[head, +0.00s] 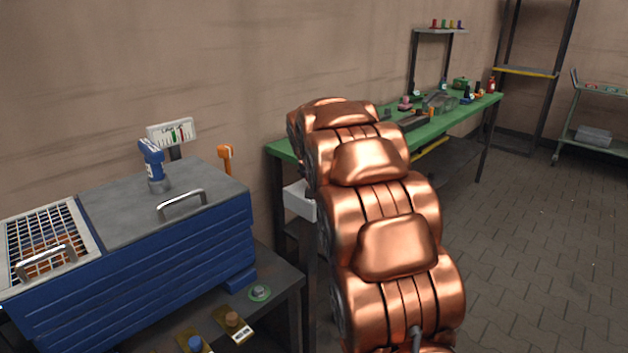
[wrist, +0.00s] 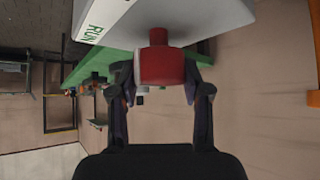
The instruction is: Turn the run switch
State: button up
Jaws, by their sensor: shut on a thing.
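The run switch is a red knob (wrist: 162,66) on a white box (wrist: 200,20) with green "RUN" lettering, seen at the top of the wrist view. My gripper (wrist: 161,82) has one finger on each side of the knob and is shut on it. Which way the knob is turned I cannot tell. In the head view, a white box (head: 299,201) shows below the near end of the green bench, beside my copper-coloured arm. My arm hides the knob and my gripper there.
The green bench (head: 455,118) with small items runs along the wall behind my arm. A blue cabinet (head: 150,270) with a grey lid, a blue torch-like tool (head: 152,160) and an orange-handled item (head: 226,156) stand left. The floor (head: 540,240) at right is clear.

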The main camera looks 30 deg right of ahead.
jog(key=m+g+h+b, duration=0.2)
jog(key=m+b, duration=0.2)
jog(key=shift+w, duration=0.15)
jog(key=shift+m+g+h+b, duration=0.5)
jog(key=shift+m+g+b, duration=0.3)
jog(key=shift+m, duration=0.4)
jog(key=shift+m+g, duration=0.6)
jog(key=o, duration=1.2)
jog(key=shift+c, duration=0.2)
jog(key=v, duration=1.2)
jog(key=shift+a, duration=0.2)
jog(key=shift+f, duration=0.15)
